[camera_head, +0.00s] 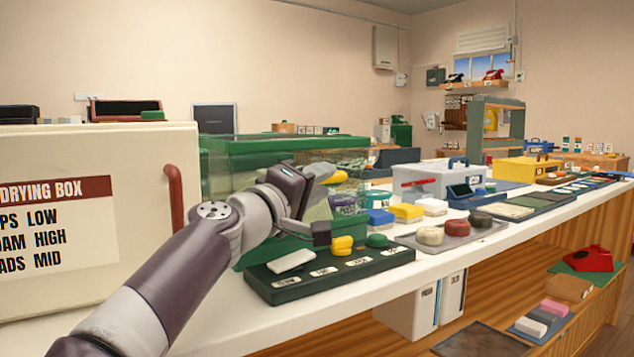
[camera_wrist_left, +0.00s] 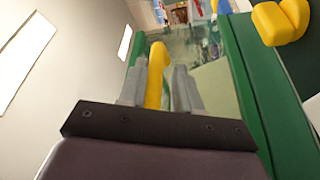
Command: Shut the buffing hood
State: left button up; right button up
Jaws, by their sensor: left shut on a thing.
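The buffing hood (camera_head: 262,150) is a green box with a clear window on the white bench, just right of the drying box. Its green frame (camera_wrist_left: 245,80) and clear pane also fill much of the wrist view. My left gripper (camera_head: 322,178) is at the hood's front, shut on the yellow handle (camera_head: 337,177). In the wrist view the yellow handle (camera_wrist_left: 156,70) lies between the two grey fingers of the left gripper (camera_wrist_left: 160,80). My arm hides part of the front, and I cannot tell how far the hood stands open. My right gripper is out of view.
The cream drying box (camera_head: 90,230) with a red handle stands close on the left. A dark green tray (camera_head: 330,272) with yellow and green pads lies right below my gripper. Pads, a grey toolbox (camera_head: 440,178) and more trays fill the bench to the right.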

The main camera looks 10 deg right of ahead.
pick_arm(q)
jog(key=shift+f, duration=0.2)
jog(key=shift+s+a+f+b, duration=0.1)
jog(key=shift+s+a+b, duration=0.1)
jog(key=shift+b, duration=0.15)
jog(key=b+v, duration=0.3)
jog(key=v, duration=0.8)
jog(key=shift+a+b, duration=0.15)
jog(key=shift+b, duration=0.15)
jog(key=shift+s+a, duration=0.3)
